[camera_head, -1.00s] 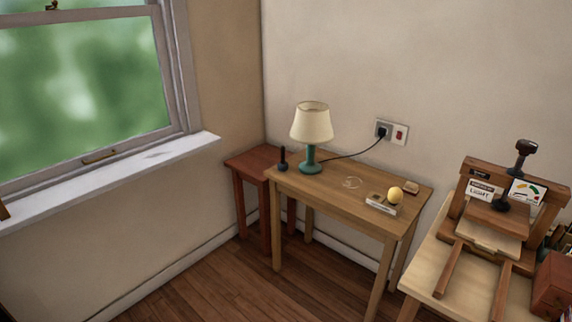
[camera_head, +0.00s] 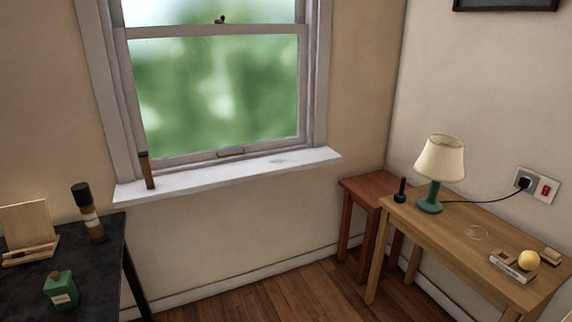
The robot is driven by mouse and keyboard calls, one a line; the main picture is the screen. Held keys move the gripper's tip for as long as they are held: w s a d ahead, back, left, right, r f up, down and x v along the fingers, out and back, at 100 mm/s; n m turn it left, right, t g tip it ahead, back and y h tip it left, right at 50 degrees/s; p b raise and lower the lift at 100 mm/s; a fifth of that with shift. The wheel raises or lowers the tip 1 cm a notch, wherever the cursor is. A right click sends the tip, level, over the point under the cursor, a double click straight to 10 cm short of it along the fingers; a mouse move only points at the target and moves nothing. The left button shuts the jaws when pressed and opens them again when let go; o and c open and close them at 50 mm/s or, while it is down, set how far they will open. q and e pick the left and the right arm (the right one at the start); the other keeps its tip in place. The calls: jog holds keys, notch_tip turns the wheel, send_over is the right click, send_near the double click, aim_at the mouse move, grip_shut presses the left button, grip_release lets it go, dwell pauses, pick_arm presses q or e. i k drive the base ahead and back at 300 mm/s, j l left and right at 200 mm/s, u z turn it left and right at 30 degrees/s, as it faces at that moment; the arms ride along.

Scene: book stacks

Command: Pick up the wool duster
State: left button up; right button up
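I cannot pick out a wool duster for certain in this view. A slim brown upright piece with a dark top (camera_head: 147,171) stands at the left end of the white windowsill (camera_head: 235,174); it is too small to tell what it is. A round yellow thing (camera_head: 528,260) sits by a small light box or book (camera_head: 511,268) on the wooden table (camera_head: 447,228) at right. Neither of my grippers shows in the view.
A lamp (camera_head: 440,162) with a cord to a wall socket (camera_head: 536,185) and a small dark upright thing (camera_head: 400,192) stand on the wooden table. A red stool (camera_head: 369,189) is beside it. A black table (camera_head: 93,258) at left holds a bottle (camera_head: 87,212) and green container (camera_head: 61,291). Floor between is clear.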

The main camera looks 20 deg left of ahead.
aim_at(399, 198)
jog(key=z, duration=0.6)
jog(key=i+j+z, duration=0.2)
jog(key=j+z, duration=0.2)
jog(key=j, duration=0.2)
jog(key=i+j+z, duration=0.1)
jog(key=j+z, duration=0.3)
jog(key=j, duration=0.25)
jog(key=j+z, duration=0.4)
jog(key=j, duration=0.3)
